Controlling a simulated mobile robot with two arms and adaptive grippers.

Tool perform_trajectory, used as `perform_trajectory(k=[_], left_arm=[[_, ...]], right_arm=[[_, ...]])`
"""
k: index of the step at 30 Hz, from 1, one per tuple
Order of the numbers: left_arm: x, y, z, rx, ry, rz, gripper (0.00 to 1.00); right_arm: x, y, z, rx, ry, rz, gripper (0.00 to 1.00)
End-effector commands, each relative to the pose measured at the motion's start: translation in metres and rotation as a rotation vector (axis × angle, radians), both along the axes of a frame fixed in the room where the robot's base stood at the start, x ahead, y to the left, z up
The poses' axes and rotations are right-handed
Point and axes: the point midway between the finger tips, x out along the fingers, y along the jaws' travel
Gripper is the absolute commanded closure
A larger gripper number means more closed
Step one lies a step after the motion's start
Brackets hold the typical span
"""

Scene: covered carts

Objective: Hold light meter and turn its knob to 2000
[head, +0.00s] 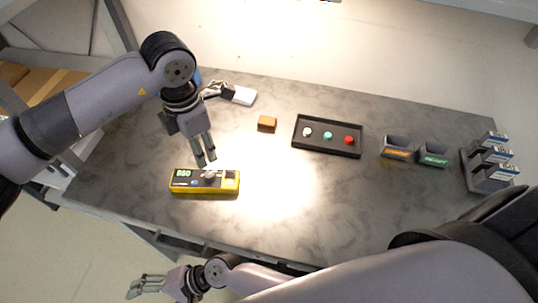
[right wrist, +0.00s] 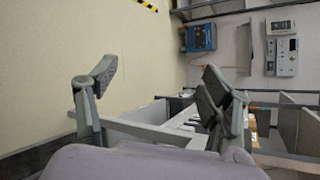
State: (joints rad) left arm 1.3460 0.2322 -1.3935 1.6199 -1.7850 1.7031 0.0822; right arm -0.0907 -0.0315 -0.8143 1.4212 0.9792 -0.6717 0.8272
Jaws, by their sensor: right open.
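The light meter (head: 183,187) is a yellow and black box lying on the grey table at the left front in the head view. Its lit green display reads something like 880, too small to be sure. A grey knob (head: 209,174) shows on its top face, and its setting cannot be read. My left gripper (head: 206,161) points down at the meter's back edge, fingertips close to the knob; contact is unclear. Its two fingers look close together. My right gripper (head: 147,287) is open and empty in front of the table, away from the meter; its spread fingers show in the right wrist view (right wrist: 153,85).
A white box (head: 243,96) with a black part beside it lies behind my left gripper. The table's front middle is clear.

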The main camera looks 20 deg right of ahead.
Motion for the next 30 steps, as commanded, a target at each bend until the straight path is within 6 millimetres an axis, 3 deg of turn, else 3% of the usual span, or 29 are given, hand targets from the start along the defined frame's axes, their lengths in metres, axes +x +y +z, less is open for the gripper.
perform_trajectory(k=[1, 3, 11, 15, 23, 30], left_arm=[[0.0, 0.0, 0.0, 0.0, 0.0, 0.0, 0.67], [0.0, 0.0, 0.0, 0.0, 0.0, 0.0, 0.67], [0.0, 0.0, 0.0, 0.0, 0.0, 0.0, 0.67], [0.0, 0.0, 0.0, 0.0, 0.0, 0.0, 0.67], [0.0, 0.0, 0.0, 0.0, 0.0, 0.0, 0.67], [0.0, 0.0, 0.0, 0.0, 0.0, 0.0, 0.67]], right_arm=[[0.011, 0.008, 0.03, 0.063, 0.079, -0.022, 0.27], [0.022, 0.007, 0.053, 0.112, 0.223, -0.048, 0.27], [0.05, -0.01, 0.109, 0.187, 0.616, -0.086, 0.27], [0.064, -0.028, 0.141, 0.228, 0.764, -0.081, 0.27], [0.087, -0.1, 0.178, 0.388, 0.588, -0.049, 0.27], [0.098, -0.189, 0.22, 0.521, 0.232, -0.033, 0.27]])
